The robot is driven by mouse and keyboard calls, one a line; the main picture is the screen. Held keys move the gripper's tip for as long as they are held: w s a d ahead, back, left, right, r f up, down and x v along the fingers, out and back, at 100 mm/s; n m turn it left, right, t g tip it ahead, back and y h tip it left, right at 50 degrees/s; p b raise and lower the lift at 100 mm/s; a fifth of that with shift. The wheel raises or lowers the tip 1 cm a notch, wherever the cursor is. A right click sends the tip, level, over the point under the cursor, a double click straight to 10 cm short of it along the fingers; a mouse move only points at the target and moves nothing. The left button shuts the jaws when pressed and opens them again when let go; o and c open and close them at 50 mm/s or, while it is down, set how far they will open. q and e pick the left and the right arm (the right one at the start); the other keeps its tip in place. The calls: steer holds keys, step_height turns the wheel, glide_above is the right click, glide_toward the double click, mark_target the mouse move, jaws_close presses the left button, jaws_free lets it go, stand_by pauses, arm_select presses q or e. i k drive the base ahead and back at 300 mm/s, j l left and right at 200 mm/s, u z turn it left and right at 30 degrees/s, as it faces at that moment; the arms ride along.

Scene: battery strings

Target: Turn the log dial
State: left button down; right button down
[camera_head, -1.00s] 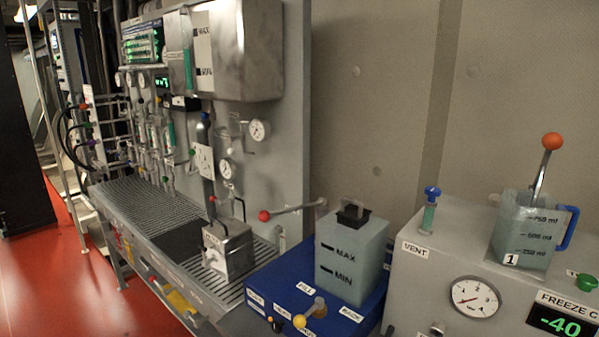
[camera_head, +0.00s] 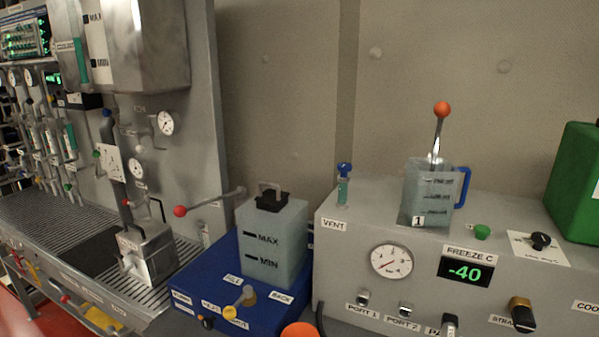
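No dial with a readable "log" label shows. A small black knob (camera_head: 540,241) sits on a white card on top of the grey machine at the right; the card's small lettering is too blurred to read. A larger black and brass knob (camera_head: 521,314) is on the machine's front, beside a partly readable label starting "STRA". Neither of my grippers is in view.
The grey machine (camera_head: 345,268) carries a round gauge (camera_head: 391,261), a -40 display (camera_head: 466,272) and a jug (camera_head: 412,190) with an orange-knobbed lever (camera_head: 442,109). A blue base (camera_head: 190,284) holds a MAX/MIN tank (camera_head: 290,240). A green box (camera_head: 575,190) stands far right.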

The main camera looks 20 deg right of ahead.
mark_target(540, 238)
steer(key=z, duration=1.65)
